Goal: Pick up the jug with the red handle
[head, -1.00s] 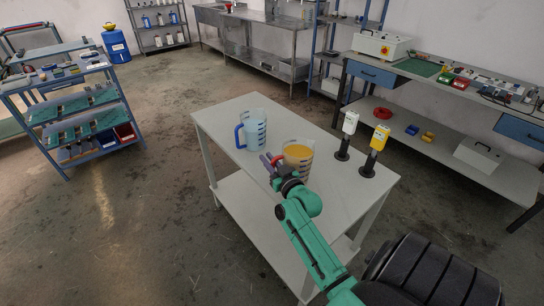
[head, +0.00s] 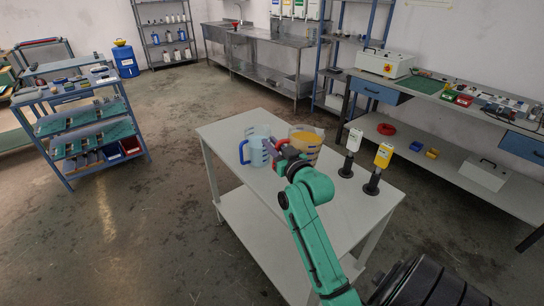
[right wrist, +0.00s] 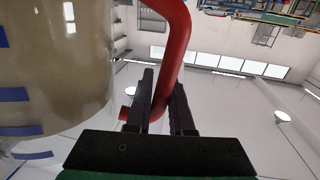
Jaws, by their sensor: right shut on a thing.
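The jug with the red handle (head: 309,141) is a clear jug with orange-yellow liquid and appears raised above the white table (head: 345,208). My right gripper (head: 277,153) is shut on its red handle, on the jug's left side. In the right wrist view, the red handle (right wrist: 172,62) passes between the two dark fingers (right wrist: 161,105), and the jug wall with blue marks (right wrist: 58,70) fills the upper left. A jug with a blue handle (head: 258,148) stands on the table just left of it. My left gripper is not in view.
A workbench (head: 447,118) stands at the right and a blue shelf cart (head: 80,130) at the left.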

